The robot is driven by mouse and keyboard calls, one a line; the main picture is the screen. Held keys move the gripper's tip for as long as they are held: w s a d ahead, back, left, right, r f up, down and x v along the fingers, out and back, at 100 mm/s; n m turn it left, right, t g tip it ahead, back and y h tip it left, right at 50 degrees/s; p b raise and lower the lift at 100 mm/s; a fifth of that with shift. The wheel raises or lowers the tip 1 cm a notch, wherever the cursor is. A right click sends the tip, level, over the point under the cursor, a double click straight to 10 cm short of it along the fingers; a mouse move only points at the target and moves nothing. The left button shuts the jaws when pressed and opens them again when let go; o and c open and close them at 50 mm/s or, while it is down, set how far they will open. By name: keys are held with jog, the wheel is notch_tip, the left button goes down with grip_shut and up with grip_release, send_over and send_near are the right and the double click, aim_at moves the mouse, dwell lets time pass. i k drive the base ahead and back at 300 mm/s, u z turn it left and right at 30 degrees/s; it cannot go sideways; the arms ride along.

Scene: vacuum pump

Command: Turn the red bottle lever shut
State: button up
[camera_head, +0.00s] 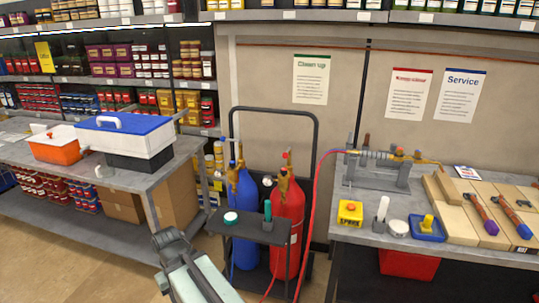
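The red bottle (289,222) stands upright in a dark bottle cart, right of the blue bottle (243,200). A brass valve (284,182) sits on its top, with a small red part (287,155) above it that looks like the lever. It is too small to tell which way the lever points. A round gauge (267,181) sits left of the valve. My gripper (172,243) is at the lower end of the picture, left of the cart and well apart from the red bottle. Its fingers cannot be made out clearly, and I see nothing held.
The cart's shelf (258,229) juts out before the bottles, holding small items, and its tall handle (316,130) frames them. A red hose (313,200) runs to the right workbench (365,240). A left workbench (60,162) holds boxes. Open floor (95,262) lies at lower left.

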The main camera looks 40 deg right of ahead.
aim_at(285, 155)
jog(key=u, duration=0.2)
jog(key=i, duration=1.1)
jog(key=z, duration=0.25)
